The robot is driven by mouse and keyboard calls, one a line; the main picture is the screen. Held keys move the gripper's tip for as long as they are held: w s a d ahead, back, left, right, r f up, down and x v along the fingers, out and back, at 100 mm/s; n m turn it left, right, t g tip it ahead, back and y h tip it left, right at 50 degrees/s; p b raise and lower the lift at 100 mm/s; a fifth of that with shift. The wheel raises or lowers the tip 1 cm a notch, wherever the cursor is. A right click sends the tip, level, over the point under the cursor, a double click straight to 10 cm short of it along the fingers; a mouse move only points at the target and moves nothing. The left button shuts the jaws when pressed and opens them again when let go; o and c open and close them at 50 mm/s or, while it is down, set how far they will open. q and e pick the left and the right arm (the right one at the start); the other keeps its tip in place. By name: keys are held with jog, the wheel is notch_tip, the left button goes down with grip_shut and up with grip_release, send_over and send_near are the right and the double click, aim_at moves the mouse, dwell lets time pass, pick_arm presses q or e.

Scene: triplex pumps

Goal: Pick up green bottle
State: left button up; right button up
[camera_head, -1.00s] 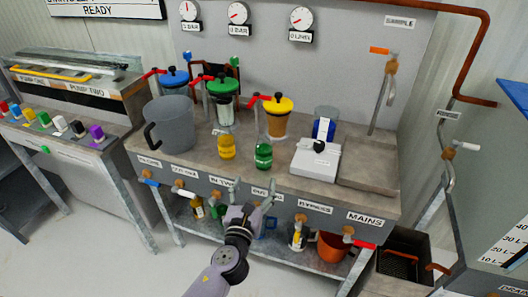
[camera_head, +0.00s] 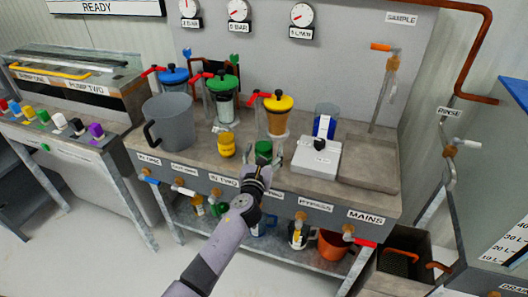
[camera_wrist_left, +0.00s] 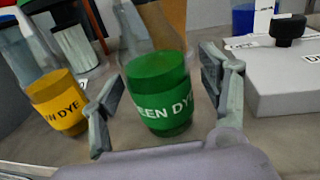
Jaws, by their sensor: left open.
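The green bottle (camera_head: 264,149) stands upright on the bench top, with clear glass above green dye. It also shows in the left wrist view (camera_wrist_left: 160,92), with its label facing me. My left gripper (camera_head: 264,163) is just in front of it. In the left wrist view my left gripper (camera_wrist_left: 165,95) is open, with one finger on each side of the bottle. I see no clear contact between the fingers and the bottle. My right gripper is not in view.
A yellow dye bottle (camera_head: 226,145) stands close to the left. A white scale-like box (camera_head: 316,157) stands close to the right. Pump canisters with red handles, including a yellow-lidded one (camera_head: 278,114), stand behind. A grey jug (camera_head: 172,122) is further left.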

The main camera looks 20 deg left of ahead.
pick_arm(q)
jog(key=shift+c, duration=0.5)
jog(key=c, duration=1.3)
jog(key=shift+r, duration=0.25)
jog(key=shift+r+p, duration=1.15)
jog(key=shift+r, duration=0.3)
notch_tip(320, 180, up, 11)
jog(key=p, duration=0.4)
jog(key=shift+r, duration=0.1)
notch_tip(320, 180, up, 5)
jog(key=p, duration=0.2)
send_over(262, 149)
jog(key=w, duration=0.3)
jog(key=shift+s+a+r, duration=0.15)
